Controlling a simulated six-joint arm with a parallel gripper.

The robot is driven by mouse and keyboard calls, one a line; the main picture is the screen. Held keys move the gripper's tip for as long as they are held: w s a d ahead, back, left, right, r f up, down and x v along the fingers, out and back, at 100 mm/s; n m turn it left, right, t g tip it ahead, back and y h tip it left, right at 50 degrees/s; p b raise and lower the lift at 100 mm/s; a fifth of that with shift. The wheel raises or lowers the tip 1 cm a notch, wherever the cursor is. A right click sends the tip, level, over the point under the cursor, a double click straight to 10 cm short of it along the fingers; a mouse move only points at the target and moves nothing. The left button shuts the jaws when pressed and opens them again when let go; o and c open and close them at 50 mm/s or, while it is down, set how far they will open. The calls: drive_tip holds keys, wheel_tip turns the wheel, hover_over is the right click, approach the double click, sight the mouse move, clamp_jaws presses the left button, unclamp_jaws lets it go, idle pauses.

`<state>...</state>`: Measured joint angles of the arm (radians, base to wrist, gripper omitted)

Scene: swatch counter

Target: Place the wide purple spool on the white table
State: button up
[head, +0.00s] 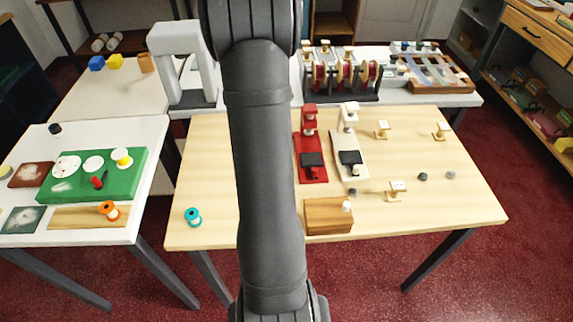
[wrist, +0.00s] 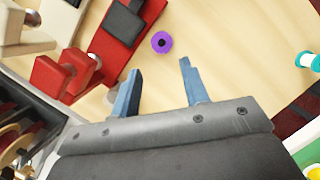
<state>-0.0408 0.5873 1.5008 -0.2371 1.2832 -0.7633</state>
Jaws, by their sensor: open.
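The purple spool (wrist: 162,42) shows in the wrist view, standing on the wooden table beside the red stand's base. In the head view it is not visible; my arm covers the middle of that table. My gripper (wrist: 159,70) is open, with nothing between its two blue fingers. The spool appears just beyond the fingertips, between their lines and apart from them. In the head view the gripper is hidden behind my arm. The white table (head: 105,132) is at the left in the head view, beside the wooden table.
The wooden table (head: 450,205) carries a red stand (head: 311,172), a white stand (head: 343,150), a wooden block (head: 322,222) and a teal spool (head: 193,217). On the white table, a green board (head: 130,180) holds a yellow spool (head: 122,158); an orange spool (head: 109,210) stands in front.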

drive_tip(key=s+a+r+n+t, duration=0.25)
drive_tip(key=s+n+t, duration=0.4)
drive_tip(key=n, duration=1.05)
drive_tip(key=shift+g, duration=0.45)
drive_tip(key=x, duration=1.6)
drive_tip(key=shift+d+f, duration=0.25)
drive_tip(key=shift+d, duration=0.25)
drive_tip(key=c, duration=0.7)
drive_tip(key=shift+r, duration=0.15)
